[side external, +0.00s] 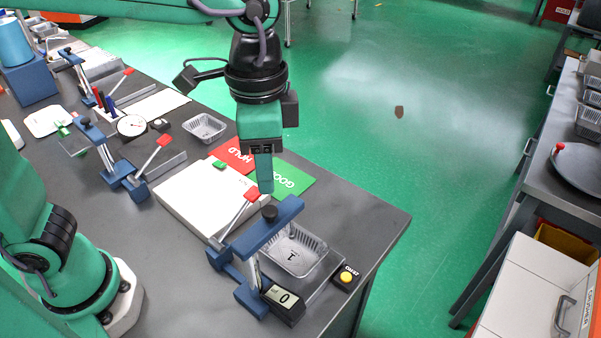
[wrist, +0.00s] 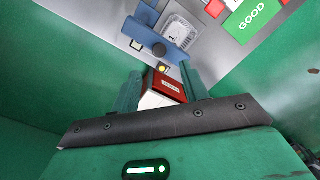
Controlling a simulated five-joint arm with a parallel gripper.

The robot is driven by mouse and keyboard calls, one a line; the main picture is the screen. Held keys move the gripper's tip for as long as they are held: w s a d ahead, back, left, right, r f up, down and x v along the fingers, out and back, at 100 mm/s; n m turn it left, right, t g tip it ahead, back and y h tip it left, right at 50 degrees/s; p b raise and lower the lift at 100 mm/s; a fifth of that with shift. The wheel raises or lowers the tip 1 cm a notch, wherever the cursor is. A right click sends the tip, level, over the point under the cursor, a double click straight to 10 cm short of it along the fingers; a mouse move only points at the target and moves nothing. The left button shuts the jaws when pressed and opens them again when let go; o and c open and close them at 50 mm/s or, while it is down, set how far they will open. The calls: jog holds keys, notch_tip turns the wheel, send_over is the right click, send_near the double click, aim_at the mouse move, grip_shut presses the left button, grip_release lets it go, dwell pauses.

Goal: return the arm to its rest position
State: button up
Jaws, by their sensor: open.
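My gripper (side external: 265,188) points down in the side external view, high above the bench near the green GOOD card (side external: 291,180). Its fingers overlap one another from this side. In the wrist view my gripper (wrist: 160,78) shows two green fingers apart, with nothing held between them. A foil tray (side external: 318,246) marked 1 sits in the blue-framed fixture (side external: 276,228), below and in front of the gripper; the tray also shows in the wrist view (wrist: 179,31).
The fixture has a red-tipped lever, a display reading 0 (side external: 284,298) and a yellow button (side external: 346,277). A red HOLD card (side external: 232,155), a white plate (side external: 190,195) and another foil tray (side external: 205,127) lie behind. More lever fixtures stand at left. Open floor lies right.

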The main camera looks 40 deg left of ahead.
jog(key=shift+a, duration=0.15)
jog(key=s+a+f+n+t, duration=0.1)
jog(key=a+n+t, duration=0.1)
jog(key=a, duration=0.5)
jog(key=s+a+f+n+t, duration=0.1)
jog(key=s+a+n, duration=0.1)
jog(key=a+n, duration=0.2)
jog(key=s+a+f+n+t, duration=0.1)
jog(key=a+n+t, duration=0.1)
jog(key=a, duration=0.8)
jog(key=shift+s+n+t, duration=0.3)
jog(key=shift+s+n, duration=0.1)
